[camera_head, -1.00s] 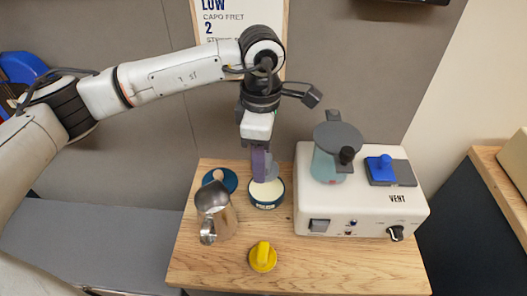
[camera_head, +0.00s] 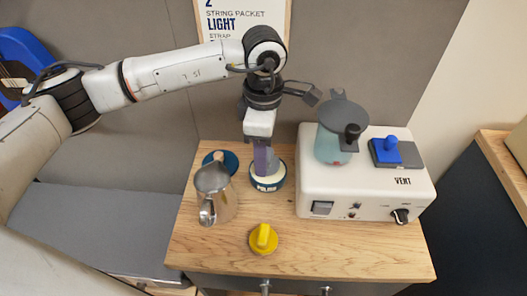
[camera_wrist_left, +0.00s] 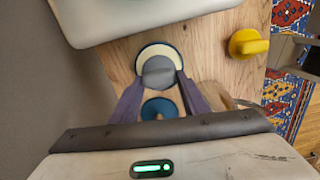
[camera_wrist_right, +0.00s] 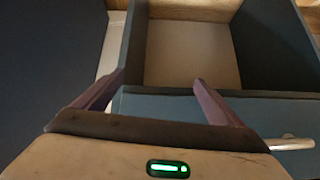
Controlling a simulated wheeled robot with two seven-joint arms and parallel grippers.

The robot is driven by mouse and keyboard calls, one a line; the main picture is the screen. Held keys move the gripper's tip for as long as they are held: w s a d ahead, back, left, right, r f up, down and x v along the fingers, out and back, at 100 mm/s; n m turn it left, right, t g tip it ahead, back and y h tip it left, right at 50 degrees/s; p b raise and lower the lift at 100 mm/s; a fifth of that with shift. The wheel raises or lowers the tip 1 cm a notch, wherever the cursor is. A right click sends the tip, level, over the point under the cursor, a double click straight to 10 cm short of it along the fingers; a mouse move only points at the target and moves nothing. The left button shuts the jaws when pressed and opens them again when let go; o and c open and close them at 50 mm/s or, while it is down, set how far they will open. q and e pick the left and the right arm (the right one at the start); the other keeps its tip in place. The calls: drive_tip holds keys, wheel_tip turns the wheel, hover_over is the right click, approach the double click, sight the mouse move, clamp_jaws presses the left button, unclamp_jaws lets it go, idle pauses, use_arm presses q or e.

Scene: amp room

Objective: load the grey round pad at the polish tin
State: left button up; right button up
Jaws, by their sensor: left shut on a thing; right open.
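The polish tin (camera_head: 268,184) is an open, dark blue round tin with a pale cream filling, standing on the wooden top. My left gripper (camera_head: 264,168) points down over it and is shut on the grey round pad (camera_wrist_left: 158,73). In the left wrist view the pad sits between the two fingers, overlapping the tin's cream face (camera_wrist_left: 150,52). The pad is down at the tin's opening; whether it touches the polish I cannot tell. My right gripper (camera_wrist_right: 159,86) is open and empty in the right wrist view, in front of an open drawer (camera_wrist_right: 190,55); it is outside the head view.
A metal pitcher (camera_head: 214,190) stands left of the tin, before a blue disc (camera_head: 229,163) with a wooden knob. A yellow knobbed piece (camera_head: 264,239) lies in front. A white VENT box (camera_head: 345,198) bearing a teal jar (camera_head: 331,148) stands right. The front right top is clear.

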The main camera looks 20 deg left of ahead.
use_arm(q)
drive_tip(key=shift+f+b, duration=0.45)
drive_tip(key=shift+f, duration=0.05)
idle(0.5)
drive_tip(key=shift+f, duration=0.1)
idle(1.6)
drive_tip(key=shift+r+p, duration=1.55)
drive_tip(key=shift+r, duration=2.1)
drive_tip(key=shift+f, duration=0.1)
